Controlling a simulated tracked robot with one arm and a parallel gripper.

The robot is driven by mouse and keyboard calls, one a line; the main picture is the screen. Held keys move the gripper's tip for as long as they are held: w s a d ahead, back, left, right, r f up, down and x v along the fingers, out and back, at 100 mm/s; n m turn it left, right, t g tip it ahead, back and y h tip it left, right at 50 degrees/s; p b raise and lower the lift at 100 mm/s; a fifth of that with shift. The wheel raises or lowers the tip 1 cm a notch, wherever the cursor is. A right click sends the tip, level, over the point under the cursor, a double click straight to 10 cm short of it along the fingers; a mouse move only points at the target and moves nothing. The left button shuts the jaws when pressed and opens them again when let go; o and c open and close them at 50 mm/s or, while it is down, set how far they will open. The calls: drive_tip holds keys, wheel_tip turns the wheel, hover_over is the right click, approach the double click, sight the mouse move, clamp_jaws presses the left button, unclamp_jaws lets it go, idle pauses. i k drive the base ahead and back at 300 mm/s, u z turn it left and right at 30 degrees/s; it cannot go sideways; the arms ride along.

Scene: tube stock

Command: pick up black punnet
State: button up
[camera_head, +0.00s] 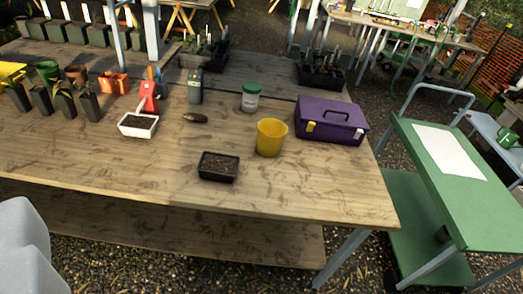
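The black punnet (218,167) is a small rectangular tray filled with dark soil. It stands upright on the wooden bench (120,178), near the front edge and a little left of the picture's middle. Nothing covers it. No gripper fingers show in the view. A pale grey rounded shape at the lower left edge looks like part of my own body, and nothing touches the punnet.
A yellow pot (271,138) stands right of the punnet, with a purple toolbox (331,120) beyond. A green trolley (455,195) stands right. Bench front-left is clear.

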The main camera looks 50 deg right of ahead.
sight(211, 166)
drive_tip(key=z, duration=0.6)
drive_tip(key=i, duration=1.2)
drive_tip(key=z, duration=0.6)
drive_tip(key=k, duration=0.75)
drive_tip(key=z, duration=0.15)
drive_tip(key=i, duration=0.85)
drive_tip(key=u, duration=0.05)
